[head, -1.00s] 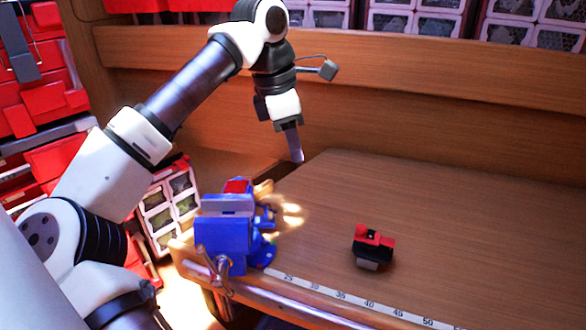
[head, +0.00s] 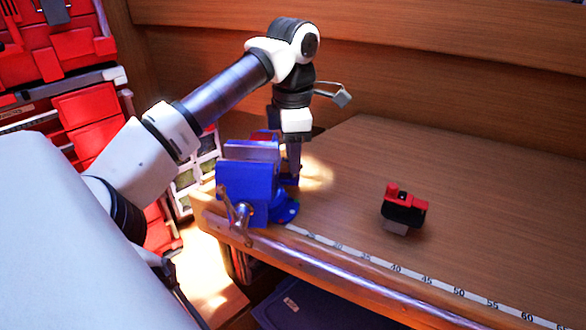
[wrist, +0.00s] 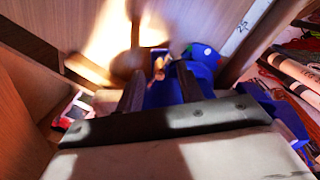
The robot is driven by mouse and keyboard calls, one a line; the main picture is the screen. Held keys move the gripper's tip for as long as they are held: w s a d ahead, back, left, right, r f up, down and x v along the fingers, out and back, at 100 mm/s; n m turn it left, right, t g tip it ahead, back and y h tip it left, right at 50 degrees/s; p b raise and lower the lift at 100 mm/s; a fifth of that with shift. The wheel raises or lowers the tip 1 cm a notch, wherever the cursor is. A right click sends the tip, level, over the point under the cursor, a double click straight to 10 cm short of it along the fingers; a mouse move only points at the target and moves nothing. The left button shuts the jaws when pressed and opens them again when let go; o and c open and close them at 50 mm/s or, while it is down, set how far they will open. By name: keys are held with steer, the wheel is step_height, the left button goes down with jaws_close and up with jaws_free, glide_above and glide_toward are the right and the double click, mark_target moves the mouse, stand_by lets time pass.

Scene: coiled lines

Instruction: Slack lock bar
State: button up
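A blue bench vise (head: 248,190) is fixed at the left corner of the wooden workbench, with a metal handle (head: 240,212) at its front. My gripper (head: 294,172) points down close beside the vise's right side. In the wrist view my gripper (wrist: 158,72) shows two dark fingers spread apart, with blue vise parts (wrist: 202,58) beyond and beside them. A small copper-coloured piece (wrist: 160,66) shows in the gap between the fingertips. It may be the lock bar, but I cannot tell for sure, nor whether a finger touches it.
A red and black device (head: 404,208) sits on the bench (head: 480,190) to the right. A measuring strip (head: 400,270) runs along the front edge. Red bins (head: 95,115) stand at the left. The bench surface right of the vise is mostly clear.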

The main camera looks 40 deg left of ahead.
steer(key=shift+f, duration=0.65)
jaws_close()
steer(key=shift+f+n+b, duration=0.1)
steer(key=shift+n+b, duration=0.4)
steer(key=shift+b, duration=0.1)
steer(key=shift+n, duration=0.8)
jaws_free()
steer(key=shift+d, duration=0.1)
